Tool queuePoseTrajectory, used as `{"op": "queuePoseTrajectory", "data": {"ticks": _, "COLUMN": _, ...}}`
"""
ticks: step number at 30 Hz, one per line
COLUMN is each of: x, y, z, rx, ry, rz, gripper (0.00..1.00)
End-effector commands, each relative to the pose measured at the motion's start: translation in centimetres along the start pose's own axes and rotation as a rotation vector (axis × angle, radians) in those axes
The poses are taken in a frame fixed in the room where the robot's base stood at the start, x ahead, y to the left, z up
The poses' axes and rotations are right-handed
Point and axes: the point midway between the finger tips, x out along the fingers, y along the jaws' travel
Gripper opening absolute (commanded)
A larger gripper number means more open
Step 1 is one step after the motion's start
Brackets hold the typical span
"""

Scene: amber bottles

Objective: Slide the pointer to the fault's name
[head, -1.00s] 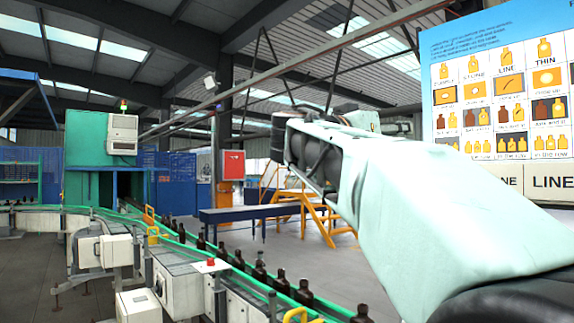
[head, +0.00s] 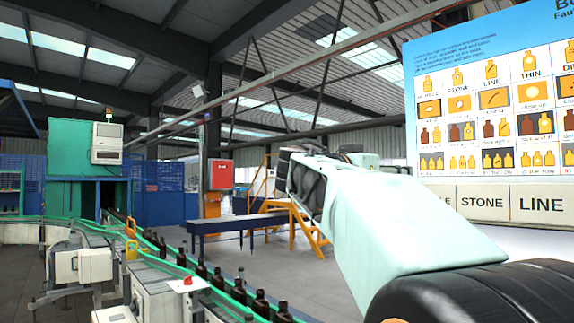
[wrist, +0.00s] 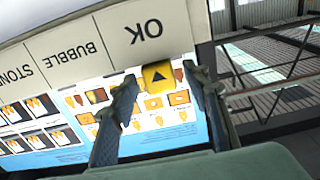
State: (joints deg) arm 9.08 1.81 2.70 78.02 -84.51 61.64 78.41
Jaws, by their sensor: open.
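The fault board (head: 490,110) stands at the right of the head view, with pictures of bottles under fault names. Its lower strip shows the names STONE (head: 482,197) and LINE (head: 541,204). In the wrist view the board appears upside down, with OK (wrist: 146,32), BUBBLE and STONE on the strip. The yellow pointer (wrist: 159,76) with a dark triangle sits at the strip's edge by OK. My gripper (wrist: 161,72) is open, with one finger on each side of the pointer. Whether either finger touches it I cannot tell. The head view does not show the fingers.
A conveyor with green rails carries brown bottles (head: 203,271) along the left. A blue bench (head: 222,225), yellow steps (head: 307,226) and a red box on an orange post (head: 220,174) stand behind. Open floor lies between the conveyor and my arm.

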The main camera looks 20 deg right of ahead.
Motion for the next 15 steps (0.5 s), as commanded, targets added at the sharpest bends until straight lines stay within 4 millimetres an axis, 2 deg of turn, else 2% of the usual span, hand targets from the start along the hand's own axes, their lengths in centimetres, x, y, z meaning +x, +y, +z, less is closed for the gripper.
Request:
{"op": "queuePoseTrajectory", "data": {"ticks": 1, "x": 0.8, "y": 0.1, "z": -0.3, "rx": -0.003, "ry": -0.001, "rz": 0.003, "gripper": 0.43}}
{"op": "queuePoseTrajectory", "data": {"ticks": 6, "x": 2.4, "y": 0.0, "z": -0.2, "rx": -0.002, "ry": -0.001, "rz": 0.001, "gripper": 0.43}}
{"op": "queuePoseTrajectory", "data": {"ticks": 15, "x": 2.9, "y": 0.0, "z": 0.1, "rx": 0.0, "ry": 0.0, "rz": -0.001, "gripper": 0.43}}
